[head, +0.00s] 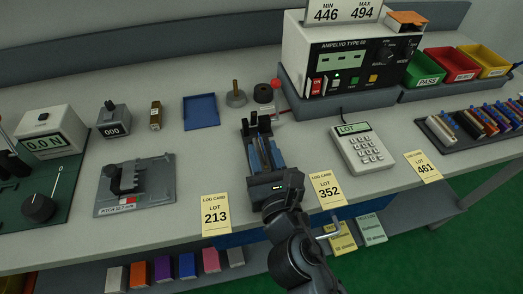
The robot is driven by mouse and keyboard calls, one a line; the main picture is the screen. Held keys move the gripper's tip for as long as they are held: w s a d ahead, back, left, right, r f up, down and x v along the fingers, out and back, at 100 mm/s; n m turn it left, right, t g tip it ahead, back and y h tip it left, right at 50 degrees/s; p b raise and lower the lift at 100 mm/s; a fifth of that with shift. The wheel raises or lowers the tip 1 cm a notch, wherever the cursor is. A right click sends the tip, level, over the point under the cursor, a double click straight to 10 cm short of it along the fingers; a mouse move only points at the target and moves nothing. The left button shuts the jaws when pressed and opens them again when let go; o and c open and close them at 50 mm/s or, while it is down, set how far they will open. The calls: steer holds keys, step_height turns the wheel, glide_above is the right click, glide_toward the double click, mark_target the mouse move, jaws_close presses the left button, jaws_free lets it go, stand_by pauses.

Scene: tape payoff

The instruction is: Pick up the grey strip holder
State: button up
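A grey plate (153,202) with a PITCH 12.7 mm label lies on the bench at left. A dark grey hooked piece (122,180) stands on it and looks most like the grey strip holder, though I cannot be sure. My gripper (256,126) is well to the right of it, over the middle of the bench, pointing to the back. Its two dark fingertips look apart, and I see no held object clearly. The gripper and arm hide part of the bench under them.
A force gauge (46,130) stands left of the plate. A blue tray (201,111), small parts and a weight (236,98) lie behind. The tester (345,60), keypad (362,148) and log cards (215,214) stand around my gripper.

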steer(key=shift+w+a, duration=0.15)
steer(key=shift+w, duration=0.3)
jaws_close()
